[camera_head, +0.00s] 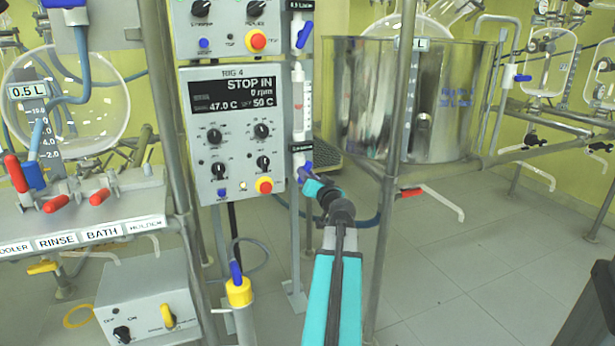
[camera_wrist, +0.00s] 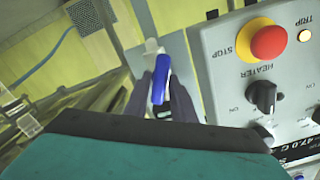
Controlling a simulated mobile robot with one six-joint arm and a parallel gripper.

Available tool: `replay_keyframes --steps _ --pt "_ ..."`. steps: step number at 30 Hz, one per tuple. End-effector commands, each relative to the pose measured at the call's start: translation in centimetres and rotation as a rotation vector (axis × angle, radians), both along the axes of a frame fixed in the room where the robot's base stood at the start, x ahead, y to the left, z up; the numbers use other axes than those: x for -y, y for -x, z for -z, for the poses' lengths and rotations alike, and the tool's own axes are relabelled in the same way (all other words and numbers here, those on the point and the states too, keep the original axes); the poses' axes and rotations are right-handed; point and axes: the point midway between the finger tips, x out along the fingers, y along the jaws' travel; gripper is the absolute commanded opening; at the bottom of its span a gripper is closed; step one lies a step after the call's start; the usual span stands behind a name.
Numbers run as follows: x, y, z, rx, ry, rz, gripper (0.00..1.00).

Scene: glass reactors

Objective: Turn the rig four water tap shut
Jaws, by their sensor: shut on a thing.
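The rig four water tap has a blue lever (camera_head: 304,172) at the foot of the clear flow tube, right of the RIG 4 control box (camera_head: 231,134). In the wrist view the blue lever (camera_wrist: 161,79) stands between my two dark fingers, with a white fitting behind it. My gripper (camera_head: 310,180) reaches up to the tap from below right and is shut on the lever; it also shows in the wrist view (camera_wrist: 161,92). In the head view the lever looks tilted, and my gripper partly hides it. The tap body is mostly hidden.
A steel vessel (camera_head: 455,100) and upright pole (camera_head: 391,190) stand to the right. The floor (camera_head: 450,265) at right is clear.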

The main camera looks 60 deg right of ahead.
Motion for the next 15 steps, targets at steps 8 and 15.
replay_keyframes --steps 8,15 --pt "0.09 0.13 -0.02 0.032 -0.043 0.004 0.0" --pt "0.12 0.17 -0.05 0.112 -0.151 0.004 0.0"
